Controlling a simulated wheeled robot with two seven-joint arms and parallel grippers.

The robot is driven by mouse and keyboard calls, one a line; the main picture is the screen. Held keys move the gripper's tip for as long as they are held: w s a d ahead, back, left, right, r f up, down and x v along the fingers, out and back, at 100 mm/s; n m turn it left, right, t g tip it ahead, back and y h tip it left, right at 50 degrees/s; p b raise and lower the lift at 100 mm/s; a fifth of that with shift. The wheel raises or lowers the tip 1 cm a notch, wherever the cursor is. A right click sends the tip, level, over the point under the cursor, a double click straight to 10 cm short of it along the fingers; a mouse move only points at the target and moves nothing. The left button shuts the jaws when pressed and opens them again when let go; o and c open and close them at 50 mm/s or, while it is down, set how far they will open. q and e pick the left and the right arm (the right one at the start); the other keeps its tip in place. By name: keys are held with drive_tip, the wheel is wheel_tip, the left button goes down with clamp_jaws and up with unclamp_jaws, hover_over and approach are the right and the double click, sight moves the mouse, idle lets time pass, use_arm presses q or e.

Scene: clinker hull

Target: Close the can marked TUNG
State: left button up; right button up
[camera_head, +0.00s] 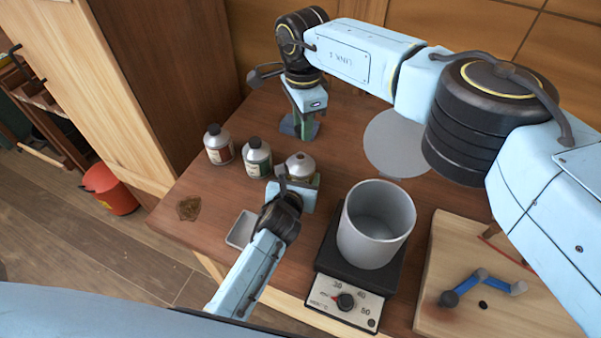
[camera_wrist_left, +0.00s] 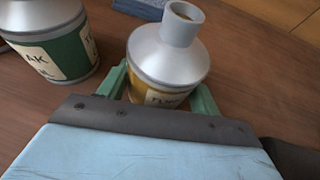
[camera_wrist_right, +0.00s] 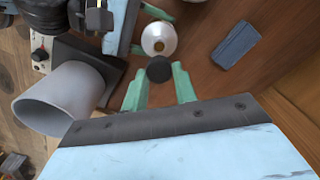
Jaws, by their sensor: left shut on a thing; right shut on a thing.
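The can marked TUNG is a silver can with a yellow label (camera_wrist_left: 160,95) and an open neck without a cap. In the head view it stands on the table (camera_head: 301,161). My left gripper (camera_head: 296,182) is shut around its body, one green finger on each side. My right gripper (camera_wrist_right: 159,88) is shut on a small black cap (camera_wrist_right: 159,69). In the right wrist view the can (camera_wrist_right: 158,40) shows beyond the cap, with the two apart. In the head view my right gripper (camera_head: 305,128) is behind the can; the cap cannot be made out there.
Two capped cans, one red-labelled (camera_head: 218,147) and one green-labelled (camera_head: 257,158), stand left of it. A grey pot (camera_head: 375,225) sits on a hot plate (camera_head: 330,262) at right. A blue block (camera_wrist_right: 236,44), a round grey disc (camera_head: 396,142) and a small tray (camera_head: 241,229) lie on the table.

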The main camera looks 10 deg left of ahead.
use_arm(q)
drive_tip(key=c, duration=0.6)
use_arm(e)
hover_over(302, 157)
drive_tip(key=f, duration=0.5)
drive_tip(key=shift+w, duration=0.2)
drive_tip(key=m, duration=0.4)
drive_tip(key=shift+f, duration=0.2)
drive_tip(key=m, duration=0.3)
drive_tip(key=shift+s+f+m, duration=0.1)
drive_tip(key=shift+f+m, duration=0.1)
drive_tip(key=shift+m, duration=0.1)
drive_tip(key=m, duration=0.4)
drive_tip(key=shift+s+f+m, duration=0.1)
drive_tip(key=shift+f+m, duration=0.15)
drive_tip(key=shift+m, duration=0.05)
drive_tip(key=shift+f+m, duration=0.2)
drive_tip(key=shift+m, duration=1.7)
